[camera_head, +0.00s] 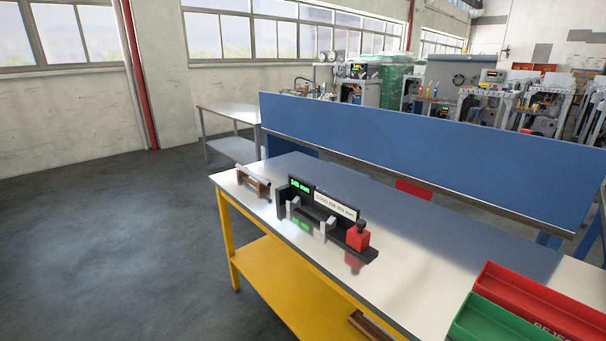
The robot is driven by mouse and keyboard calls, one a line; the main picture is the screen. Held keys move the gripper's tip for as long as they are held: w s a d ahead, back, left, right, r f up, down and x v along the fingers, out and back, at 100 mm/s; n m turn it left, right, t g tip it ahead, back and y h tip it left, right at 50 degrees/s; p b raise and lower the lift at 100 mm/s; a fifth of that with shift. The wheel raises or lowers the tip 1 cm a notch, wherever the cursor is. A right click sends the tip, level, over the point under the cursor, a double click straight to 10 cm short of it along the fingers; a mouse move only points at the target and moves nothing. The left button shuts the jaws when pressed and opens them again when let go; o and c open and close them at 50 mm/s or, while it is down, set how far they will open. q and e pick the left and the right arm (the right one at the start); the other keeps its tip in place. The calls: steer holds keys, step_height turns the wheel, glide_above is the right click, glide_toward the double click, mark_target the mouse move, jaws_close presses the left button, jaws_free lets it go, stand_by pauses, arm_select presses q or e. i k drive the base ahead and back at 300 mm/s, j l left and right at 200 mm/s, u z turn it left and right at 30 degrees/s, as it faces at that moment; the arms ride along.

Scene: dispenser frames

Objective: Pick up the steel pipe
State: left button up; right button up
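A small brown stand (263,190) sits at the far left corner of the steel-topped table. A thin greyish bar (252,176), which looks like the steel pipe, lies across the top of this stand. It is small in the picture, so its ends and exact shape are hard to tell. A black measuring fixture (283,202) with a green display, a white label, two light upright supports and a red block (358,237) stands to the right of the stand. I see no pipe on its supports. Neither of my grippers is in view.
The table (420,270) has a yellow frame and lower shelf (270,285). Red (540,305) and green (485,325) trays stand at its right end. A blue panel (420,150) runs behind it. The floor at left is clear.

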mark_target(259, 179)
steer(key=i+j+z, duration=0.1)
steer(key=j+z, duration=0.3)
steer(key=i+j+z, duration=0.1)
steer(key=z, duration=0.35)
steer(key=j+z, duration=0.8)
